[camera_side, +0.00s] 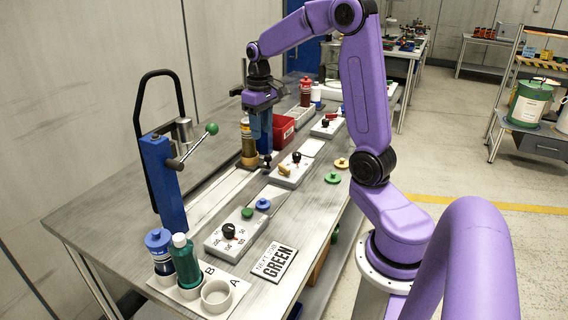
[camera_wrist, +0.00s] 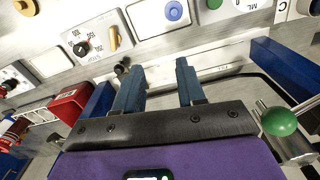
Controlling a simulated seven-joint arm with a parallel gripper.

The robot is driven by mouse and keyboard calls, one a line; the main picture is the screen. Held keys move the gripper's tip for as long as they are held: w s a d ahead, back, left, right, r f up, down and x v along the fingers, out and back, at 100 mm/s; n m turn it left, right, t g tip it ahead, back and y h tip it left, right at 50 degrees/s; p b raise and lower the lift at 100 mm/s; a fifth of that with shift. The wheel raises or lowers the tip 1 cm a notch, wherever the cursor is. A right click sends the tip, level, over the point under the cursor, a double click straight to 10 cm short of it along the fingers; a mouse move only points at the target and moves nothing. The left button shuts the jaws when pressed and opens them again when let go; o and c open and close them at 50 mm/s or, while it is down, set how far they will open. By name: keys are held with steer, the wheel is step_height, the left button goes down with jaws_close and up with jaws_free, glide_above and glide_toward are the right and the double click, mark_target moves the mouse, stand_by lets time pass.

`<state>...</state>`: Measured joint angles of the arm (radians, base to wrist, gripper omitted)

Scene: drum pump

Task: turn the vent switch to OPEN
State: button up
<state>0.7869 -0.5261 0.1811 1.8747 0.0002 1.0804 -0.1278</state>
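Several white control boxes stand in a row on the bench. I cannot read which one is the vent switch. The far box (camera_side: 327,127) has a black and red knob; it shows at the left edge in the wrist view (camera_wrist: 12,80). The middle box (camera_side: 291,170) has a black dial and an orange lever (camera_wrist: 119,39). The near box (camera_side: 233,236) has a numbered dial and a green button. My gripper (camera_side: 265,157) points down behind the middle box, beside an amber container (camera_side: 248,150). In the wrist view its blue fingers (camera_wrist: 158,78) are apart with nothing between them.
A blue lever stand (camera_side: 163,180) with a green ball handle (camera_wrist: 281,121) stands at the left. A red bin (camera_side: 284,131) is behind the boxes. Bottles in a white rack (camera_side: 201,286) and a "NEXT JOB GREEN" sign (camera_side: 274,262) are in front. Coloured caps lie between.

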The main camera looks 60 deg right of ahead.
mark_target(284, 166)
steer(key=s+d+m, duration=0.1)
steer(key=d+m, duration=0.2)
steer(key=d, duration=0.8)
step_height(284, 166, down, 18)
steer(key=shift+s+d+r, duration=0.1)
steer(key=shift+r, duration=0.05)
jaws_close()
